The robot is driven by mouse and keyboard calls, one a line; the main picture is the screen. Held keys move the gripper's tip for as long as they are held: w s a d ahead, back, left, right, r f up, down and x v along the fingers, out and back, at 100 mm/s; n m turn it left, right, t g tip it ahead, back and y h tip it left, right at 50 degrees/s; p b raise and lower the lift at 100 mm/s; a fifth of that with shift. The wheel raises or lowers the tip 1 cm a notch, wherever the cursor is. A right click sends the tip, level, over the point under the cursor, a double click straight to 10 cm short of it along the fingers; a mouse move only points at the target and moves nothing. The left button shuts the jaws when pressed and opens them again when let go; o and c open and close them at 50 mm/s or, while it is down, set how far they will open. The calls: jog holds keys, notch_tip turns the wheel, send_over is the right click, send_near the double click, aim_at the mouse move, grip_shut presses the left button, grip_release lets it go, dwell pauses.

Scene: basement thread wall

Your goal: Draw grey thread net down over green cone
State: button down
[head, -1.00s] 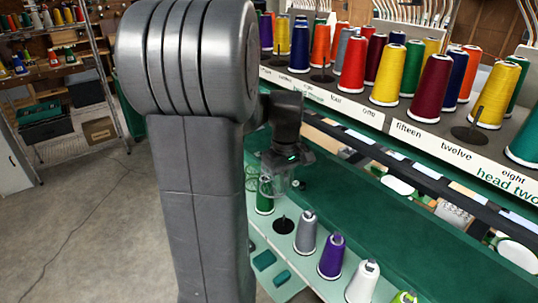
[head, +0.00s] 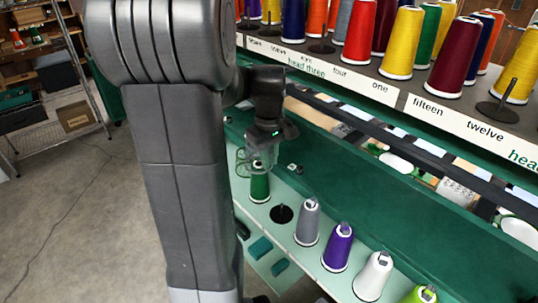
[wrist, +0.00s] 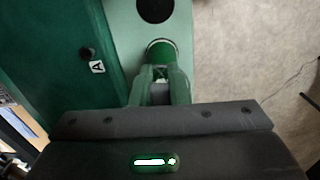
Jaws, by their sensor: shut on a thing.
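The green cone (head: 260,188) stands upright at the far left end of the pale green shelf (head: 311,265). My gripper (head: 262,160) is directly above the cone's top in the head view and points down. It is shut on the thread net (head: 244,168), which shows as thin, see-through grey loops around the fingers and near the cone's top. I cannot tell whether the net touches the cone. In the wrist view the green cone (wrist: 161,50) shows just past my fingertips (wrist: 160,76). The fingers and the net hide part of it.
Grey (head: 308,224), purple (head: 338,250), white (head: 373,278) and lime (head: 420,295) cones follow to the right. The green rail (head: 330,190) runs behind the shelf, and a rack of coloured cones stands above.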

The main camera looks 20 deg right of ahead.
jog(key=shift+f+b, duration=3.95)
jog(key=shift+f, duration=1.85)
jog(key=shift+s+f, duration=0.2)
jog(key=c, duration=1.3)
grip_release()
jog(key=shift+a, duration=0.1)
notch_tip(320, 180, up, 14)
jog(key=shift+w+r, duration=0.1)
jog(key=shift+r, duration=0.05)
